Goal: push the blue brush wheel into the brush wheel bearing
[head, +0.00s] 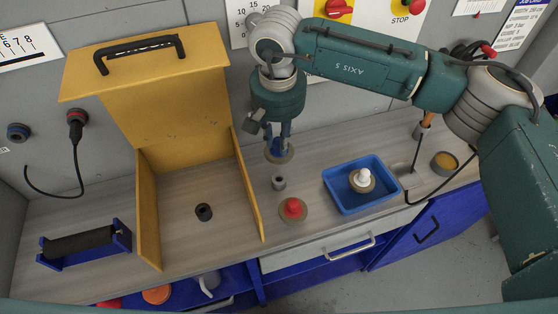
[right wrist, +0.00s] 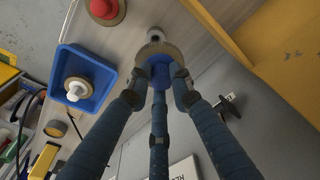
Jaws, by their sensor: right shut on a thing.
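The blue brush wheel (head: 279,156) has a blue hub and a tan bristle disc; it also shows in the right wrist view (right wrist: 160,75). My right gripper (head: 279,142) is shut on its hub, fingers pointing down, and holds it above the bench. A short grey cylinder (head: 278,183) stands just in front of it in the head view; its top shows past the disc in the right wrist view (right wrist: 155,35). A dark round socket (head: 204,212) sits between the yellow side plates. I cannot tell for sure which of these is the brush wheel bearing. My left gripper is out of view.
A red-hubbed wheel (head: 293,208) lies near the bench's front edge. A blue tray (head: 341,201) at right holds a white-hubbed wheel (head: 362,180). The yellow guard (head: 182,107) stands left of my gripper, with a black roller (head: 82,244) beyond it.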

